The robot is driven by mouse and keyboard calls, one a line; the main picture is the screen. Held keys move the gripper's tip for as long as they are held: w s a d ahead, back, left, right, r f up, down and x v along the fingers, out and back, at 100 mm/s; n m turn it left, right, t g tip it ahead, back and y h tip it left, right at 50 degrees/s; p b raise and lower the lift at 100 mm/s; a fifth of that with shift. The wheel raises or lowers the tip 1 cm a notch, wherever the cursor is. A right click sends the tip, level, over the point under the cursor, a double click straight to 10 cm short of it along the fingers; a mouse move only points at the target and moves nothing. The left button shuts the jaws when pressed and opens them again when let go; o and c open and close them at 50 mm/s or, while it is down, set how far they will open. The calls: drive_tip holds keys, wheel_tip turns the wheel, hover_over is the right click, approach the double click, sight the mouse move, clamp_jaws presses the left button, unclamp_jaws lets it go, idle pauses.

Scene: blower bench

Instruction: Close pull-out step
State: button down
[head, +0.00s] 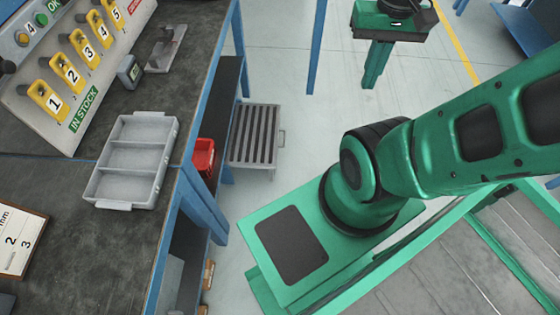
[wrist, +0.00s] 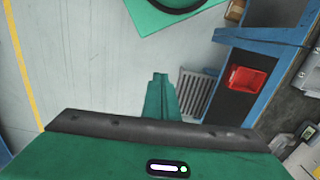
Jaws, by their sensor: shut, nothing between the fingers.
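The pull-out step (head: 255,135) is a grey slatted platform with a small handle on its right side. In the head view it sticks out from under the bench over the floor. My gripper (head: 372,84) is in the upper right of the head view, apart from the step, with clear floor between them. In the wrist view my gripper's green fingers (wrist: 159,78) are together and empty. The step (wrist: 197,95) shows just right of them there, its lower part hidden behind my gripper's body.
The workbench (head: 120,225) with blue legs runs along the left and carries a grey compartment tray (head: 132,157) and a panel of numbered yellow tags (head: 75,65). A red bin (head: 203,158) sits under the bench beside the step. Grey floor (head: 300,120) is open right of the step.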

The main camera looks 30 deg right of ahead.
drive_tip(key=w+d+f+m, duration=0.2)
drive_tip(key=w+d+f, duration=0.2)
drive_tip(key=w, duration=0.3)
drive_tip(key=w+d+f+m, duration=0.2)
drive_tip(key=w+d+f, duration=0.25)
drive_tip(key=w, duration=0.35)
drive_tip(key=w+d+f+m, duration=0.1)
drive_tip(key=w+f+m, duration=0.1)
drive_tip(key=w+f, duration=0.45)
drive_tip(key=w+d+f+m, duration=0.1)
drive_tip(key=w+d+f, duration=0.15)
drive_tip(key=f, duration=0.75)
drive_tip(key=w+a+f+m+t+y, duration=0.1)
drive_tip(key=w+f+m, duration=0.15)
drive_tip(key=f, duration=0.75)
drive_tip(key=w+a+f+m+y, duration=0.1)
drive_tip(key=f+m, duration=0.2)
drive_tip(key=f, duration=0.8)
drive_tip(key=s+a+f+m+t+y, duration=0.1)
drive_tip(key=s+a+f+m, duration=0.2)
drive_tip(key=f, duration=0.7)
drive_tip(key=a+f+m+t, duration=0.1)
drive_tip(key=a+f+m, duration=0.25)
drive_tip(key=f, duration=0.65)
drive_tip(key=w+a+f, duration=0.4)
drive_tip(key=a+f, duration=0.3)
drive_tip(key=f, duration=0.2)
drive_tip(key=shift+w+f+n, duration=0.15)
drive_tip(key=shift+f+n, duration=0.15)
drive_tip(key=shift+f, duration=0.05)
